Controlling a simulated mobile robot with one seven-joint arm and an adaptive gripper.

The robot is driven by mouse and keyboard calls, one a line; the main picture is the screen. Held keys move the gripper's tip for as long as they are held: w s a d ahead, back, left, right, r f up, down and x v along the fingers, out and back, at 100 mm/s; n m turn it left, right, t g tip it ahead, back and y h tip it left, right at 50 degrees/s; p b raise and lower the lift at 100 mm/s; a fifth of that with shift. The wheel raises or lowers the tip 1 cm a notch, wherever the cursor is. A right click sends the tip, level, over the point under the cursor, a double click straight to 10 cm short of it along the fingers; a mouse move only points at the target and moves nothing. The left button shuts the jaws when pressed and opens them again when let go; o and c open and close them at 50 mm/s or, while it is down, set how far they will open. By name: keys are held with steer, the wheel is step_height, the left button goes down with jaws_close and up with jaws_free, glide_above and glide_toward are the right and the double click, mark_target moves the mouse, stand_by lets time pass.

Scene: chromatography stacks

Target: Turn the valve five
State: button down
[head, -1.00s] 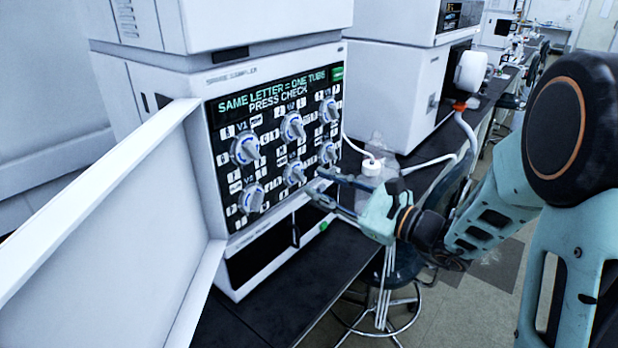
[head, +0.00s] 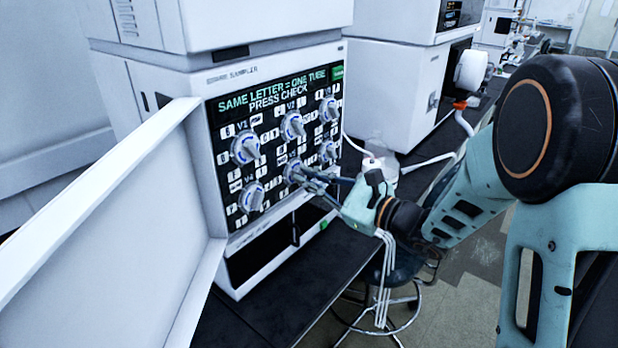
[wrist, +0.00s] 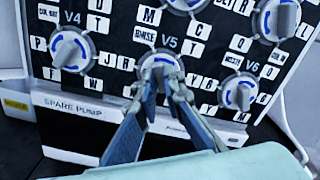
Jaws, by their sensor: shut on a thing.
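The valve five knob (wrist: 160,66), labelled V5 in the wrist view, is a round grey-white knob with blue marks. It is in the lower row, in the middle, and in the head view it is partly hidden behind my fingers (head: 292,168). My gripper (wrist: 161,80) reaches it from below and is shut on its grip bar. In the head view my gripper (head: 304,174) comes in from the right. The panel display (head: 262,97) reads "SAME LETTER = ONE TUBE PRESS CHECK".
Valve V4 (wrist: 71,50) is left of V5 and V6 (wrist: 238,92) is right of it, with more knobs above. White letter labels surround the knobs. An open white door (head: 120,215) stands at the left. A green button (head: 338,73) is at the panel's upper right.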

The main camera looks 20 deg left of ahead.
steer(key=shift+m, duration=0.4)
steer(key=m+p, duration=0.1)
steer(key=m, duration=0.1)
steer(key=m+p, duration=0.2)
steer(key=m, duration=0.1)
steer(key=shift+w+d+r+p, duration=0.1)
steer(key=shift+r+p, duration=0.1)
steer(key=shift+p, duration=0.1)
steer(key=m+p, duration=0.5)
steer(key=m, duration=0.1)
steer(key=shift+f, duration=0.15)
steer(key=shift+f+m, duration=0.1)
steer(key=shift+m, duration=0.2)
steer(key=c, duration=2)
jaws_free()
steer(key=shift+c, duration=0.2)
steer(key=v, duration=1.2)
